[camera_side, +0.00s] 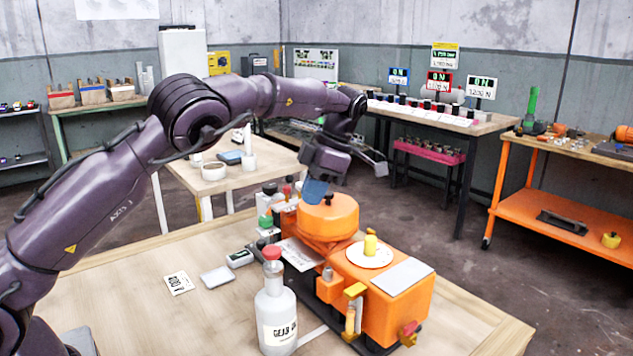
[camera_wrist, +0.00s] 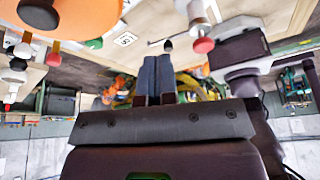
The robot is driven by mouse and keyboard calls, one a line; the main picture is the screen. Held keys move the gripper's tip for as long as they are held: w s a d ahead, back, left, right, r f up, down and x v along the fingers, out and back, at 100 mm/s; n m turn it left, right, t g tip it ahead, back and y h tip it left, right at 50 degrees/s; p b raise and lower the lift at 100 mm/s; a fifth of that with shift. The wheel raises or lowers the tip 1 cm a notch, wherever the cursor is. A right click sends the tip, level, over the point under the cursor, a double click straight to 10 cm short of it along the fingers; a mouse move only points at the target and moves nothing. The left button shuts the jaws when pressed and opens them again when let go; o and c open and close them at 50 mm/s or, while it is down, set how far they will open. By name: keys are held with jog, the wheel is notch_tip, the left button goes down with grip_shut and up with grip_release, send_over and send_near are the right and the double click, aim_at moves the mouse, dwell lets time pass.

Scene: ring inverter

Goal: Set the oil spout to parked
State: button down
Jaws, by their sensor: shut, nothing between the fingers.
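An orange machine (camera_side: 375,300) stands on the near wooden table. It has a round orange drum (camera_side: 328,218) with a black knob on top, a white disc (camera_side: 370,254) with a yellow knob, and a yellow lever-like part (camera_side: 352,292) on its front. I cannot tell for sure which part is the oil spout. My gripper (camera_side: 314,192) is beside the drum's upper left edge in the side view; contact is unclear. Its blue fingers (camera_wrist: 157,80) are together and empty in the wrist view, with the drum (camera_wrist: 80,18) at that picture's upper left.
A white gear oil bottle (camera_side: 277,315) with a red cap stands close in front of the machine. The table's left part is mostly clear.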

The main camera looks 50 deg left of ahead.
jog(key=shift+v, duration=0.75)
jog(key=c, duration=1.5)
grip_release()
jog(key=shift+w+d+r, duration=0.1)
jog(key=shift+r, duration=0.25)
jog(key=shift+c, duration=0.2)
jog(key=o, duration=0.5)
jog(key=shift+t, duration=0.4)
jog(key=r, duration=0.2)
jog(key=s+r, duration=0.1)
jog(key=r, duration=0.1)
jog(key=shift+s, duration=0.2)
jog(key=n+t+h, duration=0.2)
jog(key=n+t, duration=0.1)
send_over(261, 242)
jog(key=f, duration=0.2)
notch_tip(261, 242, down, 12)
jog(key=shift+f, duration=0.1)
